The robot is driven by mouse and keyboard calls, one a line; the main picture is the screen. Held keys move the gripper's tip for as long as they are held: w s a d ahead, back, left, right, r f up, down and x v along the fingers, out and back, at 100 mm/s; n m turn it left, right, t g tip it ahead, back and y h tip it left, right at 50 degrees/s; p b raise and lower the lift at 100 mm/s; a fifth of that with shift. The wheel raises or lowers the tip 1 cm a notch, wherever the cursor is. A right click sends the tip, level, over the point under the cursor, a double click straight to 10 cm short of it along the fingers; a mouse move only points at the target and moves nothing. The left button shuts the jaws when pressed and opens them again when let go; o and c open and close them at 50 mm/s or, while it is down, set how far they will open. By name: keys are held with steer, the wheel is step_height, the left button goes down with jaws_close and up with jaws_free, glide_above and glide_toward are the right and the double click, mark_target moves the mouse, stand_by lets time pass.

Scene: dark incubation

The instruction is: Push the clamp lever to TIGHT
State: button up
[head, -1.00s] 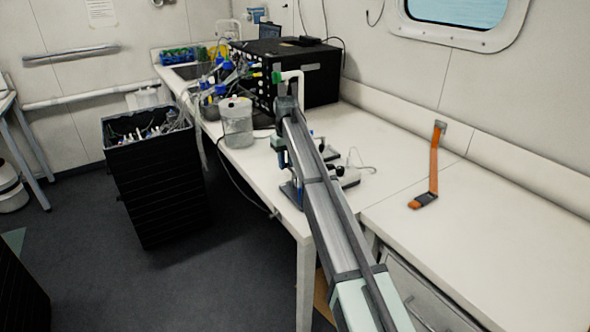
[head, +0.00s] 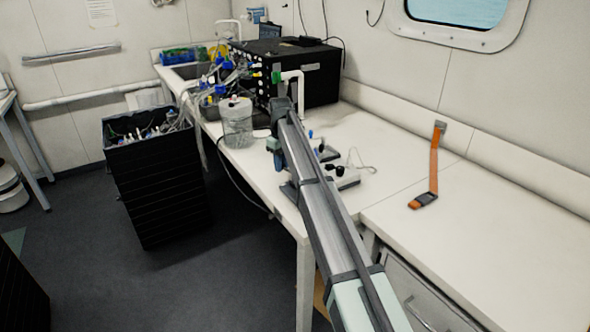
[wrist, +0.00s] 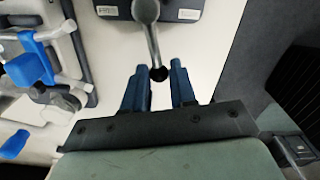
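The clamp lever (wrist: 152,45) is a metal rod with a black ball knob, seen in the wrist view. It runs from a round pivot (wrist: 146,10) on a dark plate at the top edge down to the knob (wrist: 159,73). White labels sit left (wrist: 107,10) and right (wrist: 188,14) of the pivot; their words are too small to read. My gripper (wrist: 159,70) has two blue fingers spread apart, with the knob between their tips in the picture. I cannot tell whether either finger touches it. In the head view, my arm hides the fingers and most of the clamp.
A blue-handled fixture (wrist: 30,68) stands close on the left in the wrist view. A clear jug (head: 237,122), a black box (head: 300,75) and tubing stand further back. An orange strap (head: 434,165) lies on the right bench. A black crate (head: 155,175) stands on the floor.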

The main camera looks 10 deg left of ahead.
steer(key=shift+s+a+n, duration=0.3)
steer(key=shift+s+n, duration=0.3)
steer(key=shift+n, duration=0.6)
steer(key=shift+s+a+n, duration=0.15)
steer(key=shift+s+n, duration=0.45)
steer(key=shift+n, duration=0.6)
steer(key=shift+o, duration=1.4)
steer(key=shift+r, duration=0.15)
steer(key=shift+r, duration=2.1)
